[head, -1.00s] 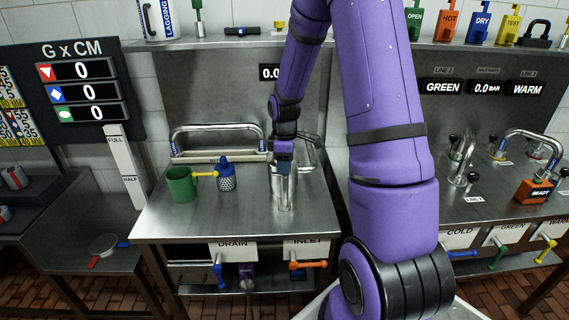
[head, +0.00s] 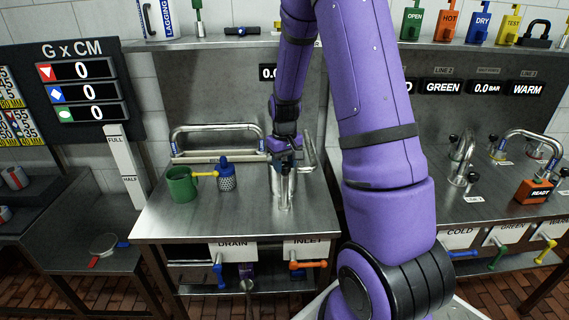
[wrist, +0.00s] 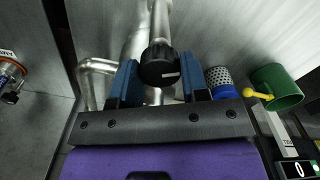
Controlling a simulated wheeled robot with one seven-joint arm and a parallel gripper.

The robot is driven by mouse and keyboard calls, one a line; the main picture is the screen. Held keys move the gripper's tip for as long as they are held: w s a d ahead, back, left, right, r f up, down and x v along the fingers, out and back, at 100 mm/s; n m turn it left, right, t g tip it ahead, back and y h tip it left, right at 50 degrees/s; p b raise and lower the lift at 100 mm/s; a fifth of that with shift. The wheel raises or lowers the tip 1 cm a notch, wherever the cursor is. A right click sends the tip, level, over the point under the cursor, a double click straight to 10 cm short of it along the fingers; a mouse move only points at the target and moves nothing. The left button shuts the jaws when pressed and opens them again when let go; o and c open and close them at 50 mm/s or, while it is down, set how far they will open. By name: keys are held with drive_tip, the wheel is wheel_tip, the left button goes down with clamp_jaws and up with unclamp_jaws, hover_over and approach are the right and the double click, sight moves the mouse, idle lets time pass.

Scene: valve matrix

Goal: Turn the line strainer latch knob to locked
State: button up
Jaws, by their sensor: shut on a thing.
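The latch knob (wrist: 160,66) is black and ribbed with a white index mark, in the wrist view. It sits on top of the upright metal strainer body (head: 284,187). My gripper (wrist: 162,84) has its two blue fingers on either side of the knob, shut on it. The white mark points toward the right finger side. In the head view my gripper (head: 284,158) is directly over the strainer and hides the knob.
A green mug (head: 182,186) and a blue-topped perforated strainer basket (head: 226,176) stand left on the steel bench (head: 240,222). A bent steel pipe (head: 218,128) stands behind. Drain (head: 219,275) and inlet (head: 308,264) handles are below the front edge.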

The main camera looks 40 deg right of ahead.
sight(284, 164)
drive_tip(key=m, duration=0.5)
drive_tip(key=shift+m, duration=0.3)
idle(0.4)
drive_tip(key=o, duration=0.6)
drive_tip(key=shift+o, duration=0.2)
drive_tip(key=shift+r, duration=0.1)
wheel_tip(284, 164, up, 11)
idle(0.5)
